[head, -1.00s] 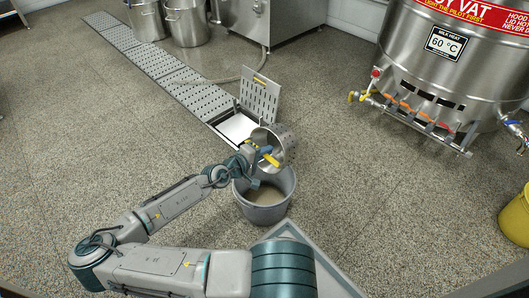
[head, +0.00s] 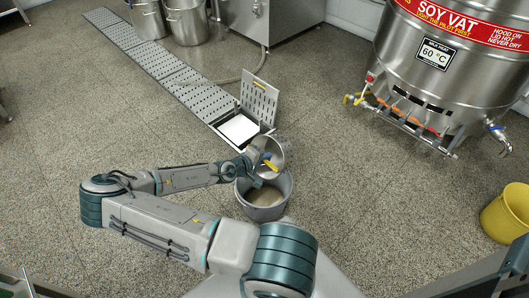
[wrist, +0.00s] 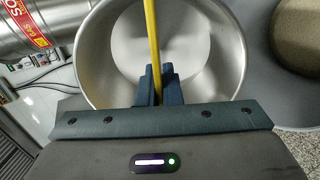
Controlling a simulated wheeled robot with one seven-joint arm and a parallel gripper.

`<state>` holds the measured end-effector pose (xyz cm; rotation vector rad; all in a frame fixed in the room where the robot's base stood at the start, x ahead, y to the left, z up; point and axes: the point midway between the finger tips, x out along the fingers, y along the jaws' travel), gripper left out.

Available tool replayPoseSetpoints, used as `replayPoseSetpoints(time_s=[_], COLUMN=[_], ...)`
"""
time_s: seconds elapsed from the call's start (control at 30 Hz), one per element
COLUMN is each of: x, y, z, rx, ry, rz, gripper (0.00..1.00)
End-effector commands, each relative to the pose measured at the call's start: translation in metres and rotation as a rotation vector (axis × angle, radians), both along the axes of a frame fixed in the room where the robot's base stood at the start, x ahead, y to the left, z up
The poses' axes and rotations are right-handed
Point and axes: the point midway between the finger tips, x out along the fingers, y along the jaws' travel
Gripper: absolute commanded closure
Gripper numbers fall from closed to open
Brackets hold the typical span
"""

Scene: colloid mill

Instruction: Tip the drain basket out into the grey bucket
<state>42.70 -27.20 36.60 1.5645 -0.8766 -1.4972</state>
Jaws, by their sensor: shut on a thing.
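The drain basket (head: 279,149) is a round steel pot with a yellow bar handle (wrist: 152,35). My gripper (head: 258,167) is shut on this handle, with both dark fingers around it in the wrist view (wrist: 157,88). The basket is tilted on its side above the far rim of the grey bucket (head: 263,209). Its inside (wrist: 215,45) looks bare in the wrist view, though my gripper hides part of it. The bucket stands on the floor with murky brownish content in it, and also shows at the right of the wrist view (wrist: 265,105).
An open floor drain pit (head: 238,129) with its raised grate (head: 260,100) lies behind the bucket. The steel soy vat (head: 450,60) with pipes and valves stands at the right. A yellow bucket (head: 507,215) is at the right edge. The floor between is clear.

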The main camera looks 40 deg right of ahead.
Motion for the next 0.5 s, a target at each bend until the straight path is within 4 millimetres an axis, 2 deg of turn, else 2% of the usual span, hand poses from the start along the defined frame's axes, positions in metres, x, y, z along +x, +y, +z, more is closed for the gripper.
replayPoseSetpoints(time_s=[0.03, 0.5], x=[0.001, 0.0001], y=[-0.0005, -0.0011], z=[0.0096, 0.0166], rx=[0.012, 0.177], ry=[-0.004, 0.009], rz=[-0.001, -0.005], gripper=[1.0, 1.0])
